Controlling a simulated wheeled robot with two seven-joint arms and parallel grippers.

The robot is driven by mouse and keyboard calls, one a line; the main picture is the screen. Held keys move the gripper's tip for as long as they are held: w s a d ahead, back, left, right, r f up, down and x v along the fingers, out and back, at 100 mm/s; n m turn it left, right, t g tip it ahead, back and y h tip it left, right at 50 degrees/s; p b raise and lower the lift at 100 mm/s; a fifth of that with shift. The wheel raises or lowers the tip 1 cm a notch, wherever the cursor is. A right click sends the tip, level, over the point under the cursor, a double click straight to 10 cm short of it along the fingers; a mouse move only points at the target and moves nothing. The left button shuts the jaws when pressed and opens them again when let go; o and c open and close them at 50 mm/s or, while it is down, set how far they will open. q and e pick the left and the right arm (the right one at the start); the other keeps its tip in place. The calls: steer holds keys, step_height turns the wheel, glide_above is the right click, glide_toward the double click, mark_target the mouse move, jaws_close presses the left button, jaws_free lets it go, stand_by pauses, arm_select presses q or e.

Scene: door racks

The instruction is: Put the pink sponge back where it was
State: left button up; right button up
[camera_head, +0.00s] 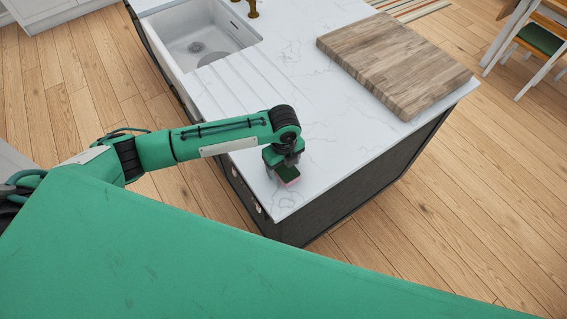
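The pink sponge (288,176) shows as a small block with a dark green top and a pink edge, by the near corner of the white island counter. My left gripper (283,161) points down right at the sponge and covers its upper left part. The fingertips are small and dark here, so I cannot tell whether they are closed on the sponge or just touching it. I cannot tell whether the sponge rests on the counter or is slightly above it. My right gripper is not in view.
The white marble counter (330,125) has a sink (205,40) with a brass tap (252,8) at the back left. A thick wooden board (395,62) lies at its right side. The counter's middle is clear. A green-seated chair (540,40) stands at far right.

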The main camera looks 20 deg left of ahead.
mark_target(284, 166)
arm_select(q)
steer(key=shift+r, duration=0.1)
steer(key=shift+r, duration=0.2)
step_height(284, 166, up, 12)
steer(key=b, duration=0.4)
steer(key=shift+d+f, duration=0.1)
steer(key=shift+f, duration=0.05)
